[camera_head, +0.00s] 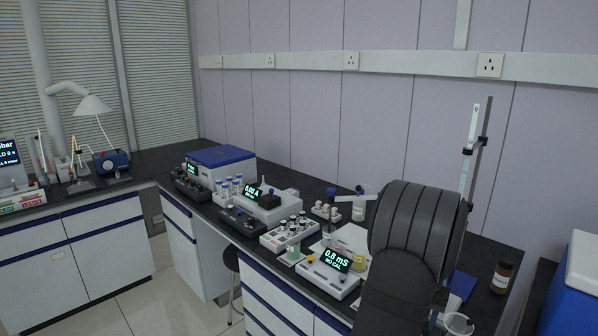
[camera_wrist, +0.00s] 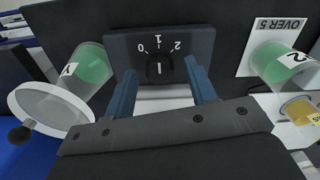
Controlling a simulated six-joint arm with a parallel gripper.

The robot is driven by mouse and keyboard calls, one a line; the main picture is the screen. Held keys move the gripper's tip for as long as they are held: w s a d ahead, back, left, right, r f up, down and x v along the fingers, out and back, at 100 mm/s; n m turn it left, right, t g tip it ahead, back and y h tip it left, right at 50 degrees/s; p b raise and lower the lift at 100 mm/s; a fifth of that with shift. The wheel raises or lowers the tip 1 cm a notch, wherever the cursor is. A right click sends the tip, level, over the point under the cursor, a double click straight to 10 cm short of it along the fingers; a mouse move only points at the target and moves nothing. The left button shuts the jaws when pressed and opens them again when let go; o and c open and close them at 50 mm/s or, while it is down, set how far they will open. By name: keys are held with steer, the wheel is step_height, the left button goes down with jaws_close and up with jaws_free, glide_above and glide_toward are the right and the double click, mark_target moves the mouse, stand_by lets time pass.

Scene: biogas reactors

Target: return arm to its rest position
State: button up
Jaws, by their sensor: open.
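My gripper (camera_wrist: 160,72) shows in the wrist view as two blue fingers, spread apart with no object held between them. Beyond and between the fingers is a black dial (camera_wrist: 160,68) on a dark panel (camera_wrist: 119,45) marked 0, 1 and 2. I cannot tell whether the fingers touch the panel. In the head view my dark arm fills the right foreground, and my gripper is hidden behind it.
The wrist view shows green-filled containers at left (camera_wrist: 91,66) and right (camera_wrist: 272,62). In the head view, a meter reading 0.8 mS (camera_head: 330,277), a vial rack (camera_head: 287,236) and a brown bottle (camera_head: 502,277) stand on the black bench. A blue-lidded box (camera_head: 220,165) stands farther back.

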steer(key=n, duration=0.5)
steer(key=shift+n, duration=0.3)
step_height(320, 180, up, 9)
stand_by(0.4)
step_height(320, 180, down, 9)
steer(key=m, duration=0.5)
stand_by(0.4)
steer(key=shift+m, duration=0.3)
